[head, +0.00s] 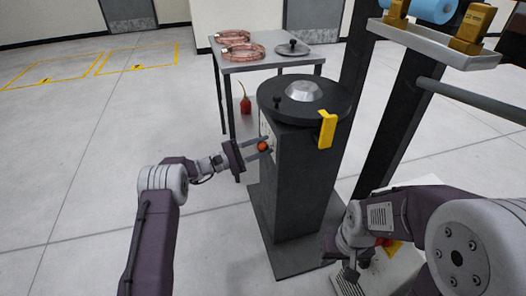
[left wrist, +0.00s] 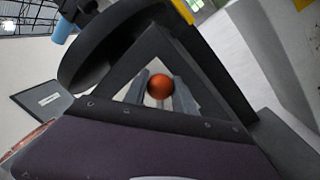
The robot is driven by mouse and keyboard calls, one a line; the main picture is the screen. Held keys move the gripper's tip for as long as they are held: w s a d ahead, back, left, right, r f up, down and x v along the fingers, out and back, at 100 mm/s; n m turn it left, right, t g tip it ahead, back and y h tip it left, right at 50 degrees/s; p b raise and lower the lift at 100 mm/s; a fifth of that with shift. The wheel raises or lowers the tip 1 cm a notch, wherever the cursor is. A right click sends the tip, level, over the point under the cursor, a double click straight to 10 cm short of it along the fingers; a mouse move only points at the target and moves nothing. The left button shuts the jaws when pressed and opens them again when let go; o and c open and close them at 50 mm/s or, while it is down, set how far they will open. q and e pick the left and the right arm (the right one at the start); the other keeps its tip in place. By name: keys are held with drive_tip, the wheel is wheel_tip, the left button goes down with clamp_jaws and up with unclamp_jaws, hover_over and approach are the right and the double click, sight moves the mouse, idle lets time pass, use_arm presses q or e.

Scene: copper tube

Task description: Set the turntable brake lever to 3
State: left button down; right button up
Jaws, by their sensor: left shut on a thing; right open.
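The brake lever shows as an orange ball knob (head: 262,147) on the left side of the dark turntable pedestal (head: 300,185). My left gripper (head: 265,146) is shut on this knob, with one finger on each side of it. In the left wrist view the knob (left wrist: 160,87) sits between the fingers. The lever's arm and its number marks cannot be read; the gripper and the viewing angle hide them. The black round turntable (head: 275,87) tops the pedestal. My right gripper (head: 350,272) is open and empty, low to the right of the pedestal.
A yellow bracket (head: 327,130) hangs at the turntable's front edge. A grey table (head: 262,66) with copper coils (head: 240,51) and a round lid (head: 292,48) stands behind. A red oil can (head: 245,104) is on the floor. A shelf rack (head: 440,45) is at right. The left floor is clear.

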use_arm(q)
drive_tip(key=shift+s+f, duration=0.1)
drive_tip(key=shift+f, duration=0.05)
idle(0.3)
drive_tip(key=c, duration=1)
unclamp_jaws()
drive_tip(key=shift+c, duration=0.2)
drive_tip(key=p+v, duration=0.3)
drive_tip(key=v, duration=0.6)
